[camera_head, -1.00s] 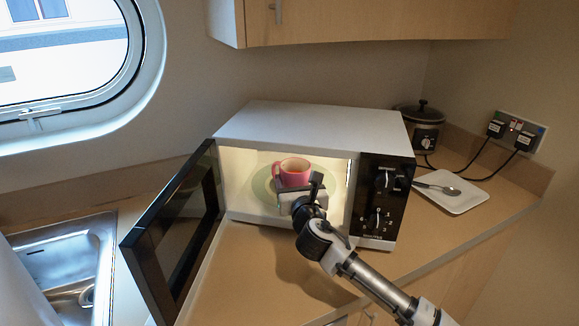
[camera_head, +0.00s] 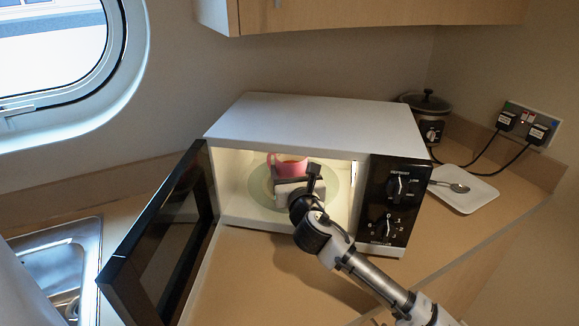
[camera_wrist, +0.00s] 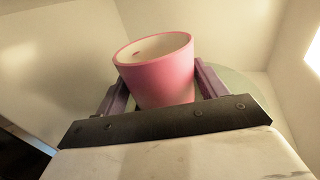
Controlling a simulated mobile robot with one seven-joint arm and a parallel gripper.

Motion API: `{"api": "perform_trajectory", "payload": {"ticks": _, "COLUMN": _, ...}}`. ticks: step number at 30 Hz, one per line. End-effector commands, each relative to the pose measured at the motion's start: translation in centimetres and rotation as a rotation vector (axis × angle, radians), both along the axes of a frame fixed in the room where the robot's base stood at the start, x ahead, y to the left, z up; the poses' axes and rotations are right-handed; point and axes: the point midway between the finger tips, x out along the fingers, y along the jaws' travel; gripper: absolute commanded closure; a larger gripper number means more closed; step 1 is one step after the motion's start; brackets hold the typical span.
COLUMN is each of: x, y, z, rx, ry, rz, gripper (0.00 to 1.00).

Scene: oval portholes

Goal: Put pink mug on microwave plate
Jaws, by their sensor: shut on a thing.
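The pink mug (camera_head: 288,166) is inside the open microwave (camera_head: 315,125), above the round pale green plate (camera_head: 343,194). In the wrist view the mug (camera_wrist: 160,78) is upright or slightly tilted, with a cream inside, between the two purple fingers of my gripper (camera_wrist: 160,92). My gripper (camera_head: 290,178) is shut on the mug and reaches in through the microwave's front opening. In the wrist view a part of the plate (camera_wrist: 238,82) shows behind the right finger. The mug's base is hidden by my gripper, so I cannot tell whether it touches the plate.
The microwave door (camera_head: 165,240) stands open to the left. The control panel (camera_head: 392,205) is right of the opening. A white dish with a spoon (camera_head: 465,190) and a slow cooker (camera_head: 427,115) are at the right. A sink (camera_head: 60,265) is at the left.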

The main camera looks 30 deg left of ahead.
Motion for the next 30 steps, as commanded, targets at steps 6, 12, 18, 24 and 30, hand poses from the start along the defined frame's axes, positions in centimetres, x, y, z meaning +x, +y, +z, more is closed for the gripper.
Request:
{"api": "perform_trajectory", "payload": {"ticks": 6, "x": -0.27, "y": -0.31, "z": -0.07, "rx": 0.001, "ry": -0.004, "rz": 0.001, "gripper": 0.73}}
{"api": "perform_trajectory", "payload": {"ticks": 12, "x": -0.27, "y": -0.29, "z": -0.34, "rx": 0.001, "ry": -0.004, "rz": 0.001, "gripper": 0.73}}
{"api": "perform_trajectory", "payload": {"ticks": 18, "x": -0.27, "y": -0.26, "z": -0.44, "rx": -0.001, "ry": -0.001, "rz": 0.001, "gripper": 0.08}}
{"api": "perform_trajectory", "payload": {"ticks": 24, "x": -0.26, "y": -0.25, "z": -0.43, "rx": -0.001, "ry": -0.001, "rz": 0.001, "gripper": 0.07}}
{"api": "perform_trajectory", "payload": {"ticks": 30, "x": -0.49, "y": -0.54, "z": -0.28, "rx": 0.0, "ry": -0.001, "rz": 0.0, "gripper": 0.07}}
